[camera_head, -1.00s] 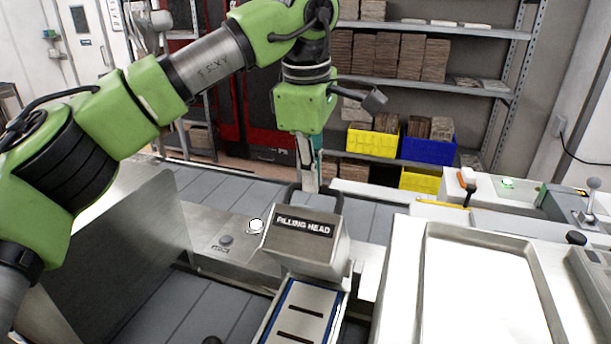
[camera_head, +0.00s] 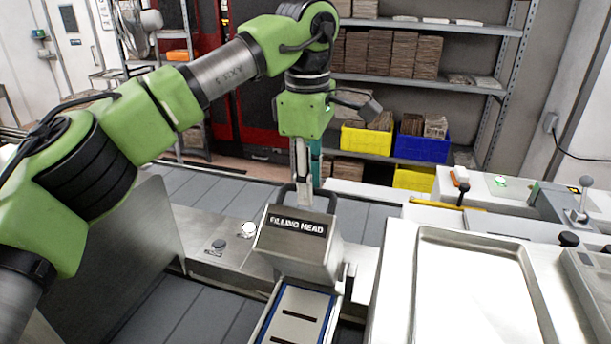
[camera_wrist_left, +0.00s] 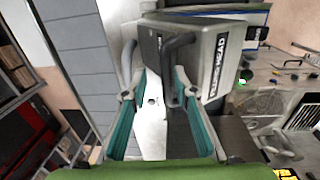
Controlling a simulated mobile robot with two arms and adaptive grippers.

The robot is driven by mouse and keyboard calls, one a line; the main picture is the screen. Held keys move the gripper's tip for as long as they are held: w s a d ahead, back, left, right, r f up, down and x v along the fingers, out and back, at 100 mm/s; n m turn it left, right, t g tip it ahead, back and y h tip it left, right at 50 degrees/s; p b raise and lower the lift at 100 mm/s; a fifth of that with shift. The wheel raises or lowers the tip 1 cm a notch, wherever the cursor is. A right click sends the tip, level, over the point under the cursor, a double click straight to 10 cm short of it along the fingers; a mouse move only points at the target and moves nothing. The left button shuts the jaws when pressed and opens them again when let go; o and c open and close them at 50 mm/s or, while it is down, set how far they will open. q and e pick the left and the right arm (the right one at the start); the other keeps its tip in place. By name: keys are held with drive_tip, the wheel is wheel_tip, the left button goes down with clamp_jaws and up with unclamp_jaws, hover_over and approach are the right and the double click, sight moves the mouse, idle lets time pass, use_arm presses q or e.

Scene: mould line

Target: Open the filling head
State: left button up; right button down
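My left gripper (camera_head: 303,203) points down behind the head, close to the handle. In the left wrist view its teal-padded fingers (camera_wrist_left: 152,88) are apart, with the handle near the right-hand finger; contact cannot be told. My right gripper is not in view.
A round white button (camera_head: 248,230) and a dark knob (camera_head: 218,245) sit on the panel left of the head. A shallow metal tray (camera_head: 410,300) is on the right. Shelves with yellow and blue bins (camera_head: 422,148) stand behind.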

use_arm(q)
wheel_tip(320, 180, up, 13)
drive_tip(key=shift+s+a+f, duration=0.2)
drive_tip(key=shift+s+a, duration=0.1)
drive_tip(key=shift+s, duration=0.05)
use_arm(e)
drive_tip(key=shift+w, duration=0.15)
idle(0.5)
use_arm(q)
drive_tip(key=shift+s, duration=0.1)
